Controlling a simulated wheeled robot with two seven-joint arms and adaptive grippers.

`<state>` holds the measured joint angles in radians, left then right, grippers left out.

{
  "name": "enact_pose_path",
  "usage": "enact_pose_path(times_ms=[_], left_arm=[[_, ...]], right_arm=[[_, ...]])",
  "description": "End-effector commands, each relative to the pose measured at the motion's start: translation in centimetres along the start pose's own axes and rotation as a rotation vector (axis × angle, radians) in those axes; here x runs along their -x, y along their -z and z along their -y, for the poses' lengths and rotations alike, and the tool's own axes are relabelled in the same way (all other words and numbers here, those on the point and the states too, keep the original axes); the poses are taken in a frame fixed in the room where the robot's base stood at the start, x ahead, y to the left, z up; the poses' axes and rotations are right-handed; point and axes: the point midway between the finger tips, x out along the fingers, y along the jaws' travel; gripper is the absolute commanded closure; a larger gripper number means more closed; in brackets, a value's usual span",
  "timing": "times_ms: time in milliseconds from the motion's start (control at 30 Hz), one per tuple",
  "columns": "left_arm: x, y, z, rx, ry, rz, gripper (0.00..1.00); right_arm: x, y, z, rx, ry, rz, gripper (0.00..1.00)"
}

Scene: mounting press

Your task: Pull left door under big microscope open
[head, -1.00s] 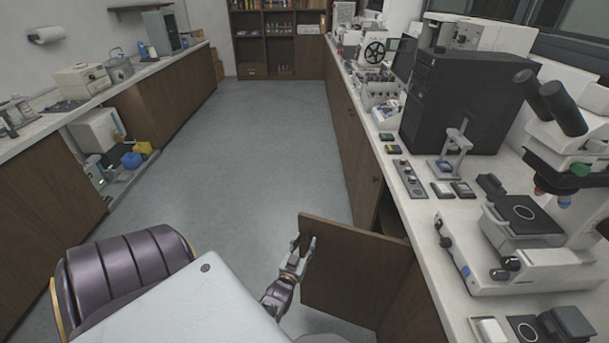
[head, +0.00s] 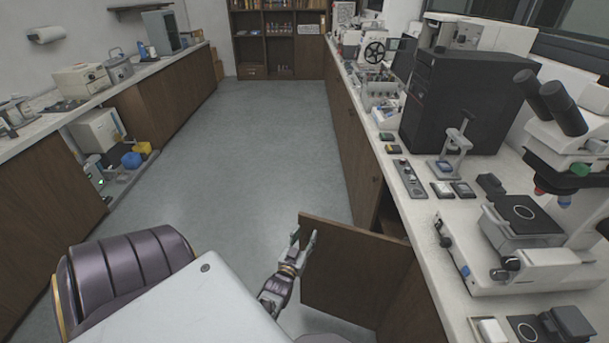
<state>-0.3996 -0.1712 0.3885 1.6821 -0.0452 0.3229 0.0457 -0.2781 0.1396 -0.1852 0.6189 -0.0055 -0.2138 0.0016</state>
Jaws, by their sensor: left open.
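The left door (head: 352,274) is a brown wooden cabinet door under the right-hand counter. It stands swung out into the aisle, and a dark opening shows behind it by the counter. The big microscope (head: 560,185) stands on the counter at the right. My left gripper (head: 303,236) is open at the door's free outer edge, near its top corner. I cannot tell whether a finger touches the door. My right gripper is not in view.
The white counter (head: 456,308) on the right carries a black computer tower (head: 455,100) and several small devices. The grey floor (head: 250,150) of the aisle is clear. A second counter (head: 55,118) runs along the left wall.

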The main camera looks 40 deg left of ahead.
Motion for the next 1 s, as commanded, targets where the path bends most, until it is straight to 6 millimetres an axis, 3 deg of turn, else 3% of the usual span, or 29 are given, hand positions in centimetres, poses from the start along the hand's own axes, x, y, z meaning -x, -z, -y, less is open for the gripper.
enact_pose_path(times_ms=[533,1000], left_arm=[[0.0,5.1,0.0,-0.001,0.000,-0.001,0.53],[0.0,5.8,0.0,0.000,0.000,0.001,0.53]], right_arm=[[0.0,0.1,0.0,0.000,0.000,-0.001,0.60],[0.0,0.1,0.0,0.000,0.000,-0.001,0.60]])
